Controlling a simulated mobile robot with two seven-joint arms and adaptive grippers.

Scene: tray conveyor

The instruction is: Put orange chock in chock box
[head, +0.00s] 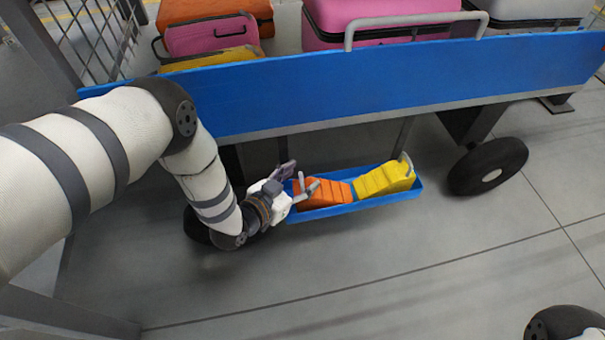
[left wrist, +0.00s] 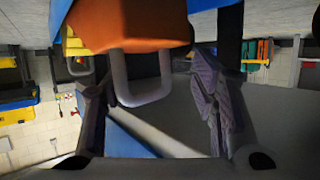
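The orange chock (head: 325,193) lies in the left part of the long blue chock box (head: 345,209), under the cart. My left gripper (head: 300,178) is at the left end of the box, beside the chock, with its fingers apart. In the left wrist view the orange chock (left wrist: 125,28) fills the top, and its grey loop handle (left wrist: 142,98) shows between my spread fingers. Neither finger clearly touches the handle. A yellow chock (head: 385,179) with a pale handle sits in the right part of the box. My right gripper is not in view.
A cart with a blue side panel (head: 370,85) stands right above the box and carries pink, orange and yellow suitcases. A black wheel (head: 488,166) stands right of the box. The grey floor (head: 400,280) in front is clear.

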